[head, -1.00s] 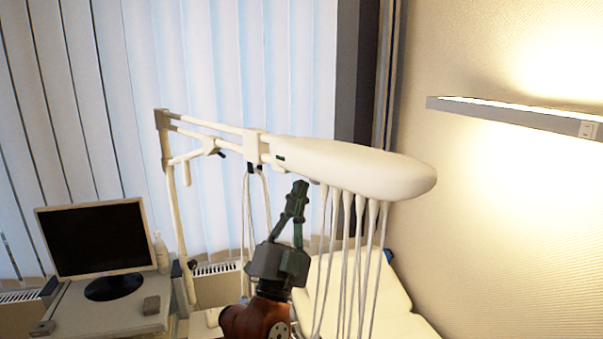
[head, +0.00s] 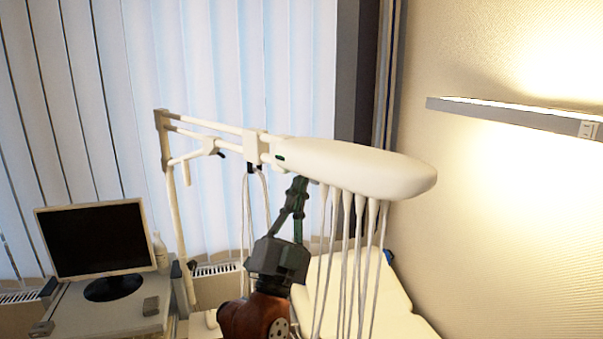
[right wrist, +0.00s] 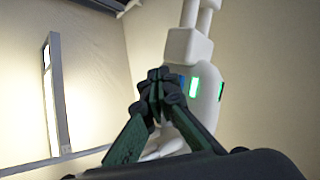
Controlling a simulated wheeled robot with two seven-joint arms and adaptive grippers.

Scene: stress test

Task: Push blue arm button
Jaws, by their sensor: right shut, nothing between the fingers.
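The white dental arm unit (head: 350,168) hangs from a jointed white arm, with several hoses below it. In the right wrist view its white housing (right wrist: 208,110) carries a lit green button (right wrist: 194,87), a second green patch at the edge and a small blue button (right wrist: 181,81) beside my fingertips. The blue button is partly hidden by the fingers. My right gripper (head: 301,181) is shut and empty, pointing up just under the left end of the unit; it shows also in the right wrist view (right wrist: 157,75). I cannot tell whether it touches the button. My left gripper is not in view.
The hoses (head: 347,250) hang close to the right of my right gripper. A reclined chair (head: 395,300) stands behind them. A monitor (head: 95,240) stands on a desk at the left. A wall lamp (head: 510,113) is at the right. Vertical blinds cover the window behind.

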